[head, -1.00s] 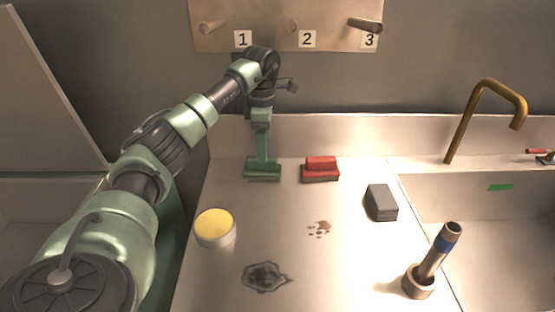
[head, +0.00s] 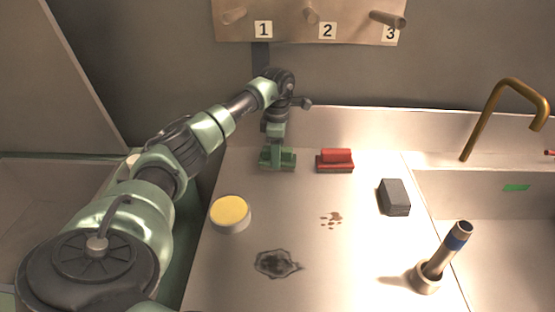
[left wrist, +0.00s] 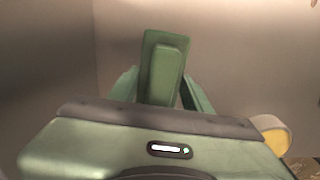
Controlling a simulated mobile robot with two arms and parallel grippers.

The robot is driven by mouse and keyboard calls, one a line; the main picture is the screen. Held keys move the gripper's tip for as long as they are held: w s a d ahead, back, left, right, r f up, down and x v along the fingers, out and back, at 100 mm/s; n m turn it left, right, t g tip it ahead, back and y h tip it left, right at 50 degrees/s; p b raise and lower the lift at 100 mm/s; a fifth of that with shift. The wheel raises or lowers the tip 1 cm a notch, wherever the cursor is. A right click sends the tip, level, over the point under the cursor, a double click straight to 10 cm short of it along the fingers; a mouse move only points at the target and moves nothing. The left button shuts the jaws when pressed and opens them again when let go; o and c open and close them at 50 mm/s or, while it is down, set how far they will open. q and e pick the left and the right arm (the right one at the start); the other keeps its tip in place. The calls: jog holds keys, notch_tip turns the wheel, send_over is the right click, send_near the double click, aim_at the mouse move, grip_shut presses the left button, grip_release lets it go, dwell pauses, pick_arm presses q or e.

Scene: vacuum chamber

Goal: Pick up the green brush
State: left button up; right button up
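The green brush (head: 288,162) stands on the metal counter near the back wall, left of the red brush. My left gripper (head: 277,149) points straight down over it, its fingers low around the handle. In the left wrist view the green brush (left wrist: 164,72) shows its raised handle lengthwise between the two fingers of my left gripper (left wrist: 162,92). The fingers look apart, one on each side of the handle. The lower part of the handle is hidden by the gripper body. My right gripper is not in view.
A red brush (head: 336,161) stands just right of the green one. A grey block (head: 395,198), a yellow-topped round tin (head: 230,213) and an upright tube (head: 446,254) are on the counter. Stains mark the front. A sink with a brass tap (head: 484,110) is at right.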

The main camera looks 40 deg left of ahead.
pick_arm(q)
jog(key=c, duration=0.6)
notch_tip(320, 180, up, 10)
jog(key=shift+b, duration=0.7)
